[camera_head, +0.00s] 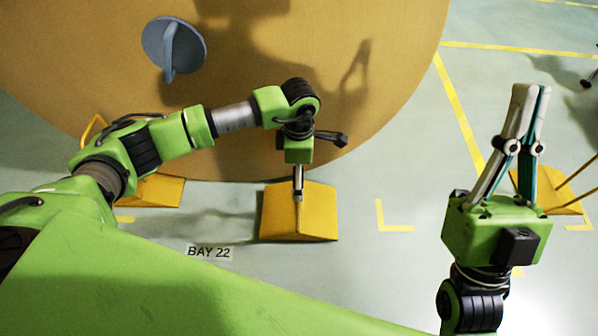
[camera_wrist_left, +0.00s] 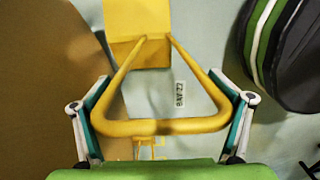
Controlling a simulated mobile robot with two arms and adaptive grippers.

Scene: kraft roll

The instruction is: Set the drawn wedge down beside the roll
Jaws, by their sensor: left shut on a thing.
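A huge brown kraft roll (camera_head: 240,60) fills the upper left of the head view; its side shows at left in the left wrist view (camera_wrist_left: 40,80). A yellow wedge (camera_head: 315,212) is just below the roll's lower edge. It shows at the top of the left wrist view (camera_wrist_left: 138,22). My left gripper (camera_head: 298,168) is shut on its yellow looped handle (camera_wrist_left: 160,126), one finger at each side. I cannot tell whether the wedge touches the floor or the roll. My right gripper (camera_head: 530,92) points up at right, its fingers together with nothing between them.
Another yellow wedge (camera_head: 160,190) lies at left under the roll, partly behind my left arm. A third wedge (camera_head: 565,205) with rods stands behind my right gripper. A BAY 22 label (camera_head: 209,252) and yellow corner marks (camera_head: 395,228) are on the floor. Floor between wedges is clear.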

